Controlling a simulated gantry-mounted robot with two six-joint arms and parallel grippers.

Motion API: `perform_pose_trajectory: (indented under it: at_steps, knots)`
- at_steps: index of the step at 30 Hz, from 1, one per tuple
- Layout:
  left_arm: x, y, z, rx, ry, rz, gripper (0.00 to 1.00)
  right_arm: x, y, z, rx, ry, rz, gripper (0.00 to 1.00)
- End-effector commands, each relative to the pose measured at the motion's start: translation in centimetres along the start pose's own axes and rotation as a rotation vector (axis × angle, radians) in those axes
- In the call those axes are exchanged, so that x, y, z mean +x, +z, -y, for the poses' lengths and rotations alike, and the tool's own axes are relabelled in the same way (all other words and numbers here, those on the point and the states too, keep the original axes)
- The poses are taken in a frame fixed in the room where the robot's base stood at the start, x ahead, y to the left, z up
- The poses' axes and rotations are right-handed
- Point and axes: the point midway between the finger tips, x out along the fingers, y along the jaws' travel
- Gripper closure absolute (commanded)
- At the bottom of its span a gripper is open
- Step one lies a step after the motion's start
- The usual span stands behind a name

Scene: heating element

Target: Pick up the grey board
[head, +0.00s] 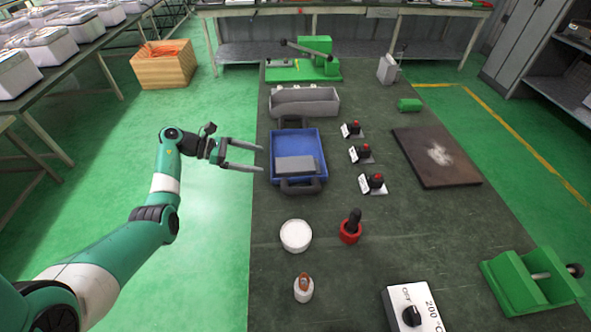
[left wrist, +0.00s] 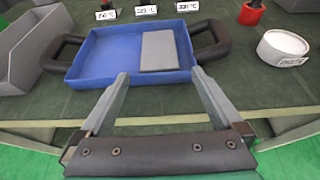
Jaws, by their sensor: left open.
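The grey board (head: 295,165) lies in the blue tray (head: 315,141), in its near part in the head view. It also shows in the left wrist view (left wrist: 159,50), in the right part of the blue tray (left wrist: 95,60). The tray has black handles at its two ends. My left gripper (head: 262,158) is open and empty, just left of the tray, with its fingers pointing at it. In the left wrist view its two fingers (left wrist: 162,82) are spread wide, in front of the tray's near edge. My right gripper does not show.
A grey bin (head: 304,102) stands behind the tray. A white round container (head: 296,235) and a red-based tool (head: 350,229) stand in front. A dark plate (head: 436,158) lies at the right.

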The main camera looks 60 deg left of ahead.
Motion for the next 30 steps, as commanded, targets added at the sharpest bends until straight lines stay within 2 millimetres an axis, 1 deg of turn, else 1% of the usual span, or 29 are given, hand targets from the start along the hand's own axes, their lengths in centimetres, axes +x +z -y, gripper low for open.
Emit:
perform_pose_trajectory:
  at_steps: [1, 3, 6, 9, 12, 14, 18, 21, 24, 29, 30]
  knots:
    - [1.3, -0.3, 0.1, 0.000, -0.004, 0.000, 0.00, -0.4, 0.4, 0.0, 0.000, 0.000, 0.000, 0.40]
    - [2.7, -0.3, 0.1, 0.000, -0.005, 0.001, 0.00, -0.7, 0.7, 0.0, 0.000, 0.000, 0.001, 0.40]
    - [4.2, -0.2, 0.1, 0.000, -0.003, 0.001, 0.00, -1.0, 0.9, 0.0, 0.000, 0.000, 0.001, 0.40]
    - [4.8, -0.1, 0.1, 0.000, -0.002, 0.001, 0.00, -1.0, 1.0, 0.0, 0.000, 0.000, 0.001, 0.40]
    - [4.9, 0.0, 0.0, 0.000, -0.002, 0.001, 0.00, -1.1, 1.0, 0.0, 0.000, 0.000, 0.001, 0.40]
    - [5.5, -0.2, 0.0, 0.001, -0.003, 0.001, 0.00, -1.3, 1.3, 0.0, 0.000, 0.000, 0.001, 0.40]
    - [8.0, -0.4, -0.2, 0.001, -0.004, 0.000, 0.00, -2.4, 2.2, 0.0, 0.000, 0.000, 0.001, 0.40]
    - [9.4, -0.2, -0.3, 0.002, -0.003, 0.002, 0.00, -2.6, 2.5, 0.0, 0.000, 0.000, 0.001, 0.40]
    - [10.0, 0.0, -0.3, 0.001, -0.003, 0.002, 0.00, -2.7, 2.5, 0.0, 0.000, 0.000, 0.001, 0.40]
    - [10.0, 0.1, -0.3, 0.000, -0.001, 0.002, 0.00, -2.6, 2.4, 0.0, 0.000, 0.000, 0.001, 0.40]
    - [9.9, 0.1, -0.3, 0.000, -0.001, 0.002, 0.02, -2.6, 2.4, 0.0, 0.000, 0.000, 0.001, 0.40]
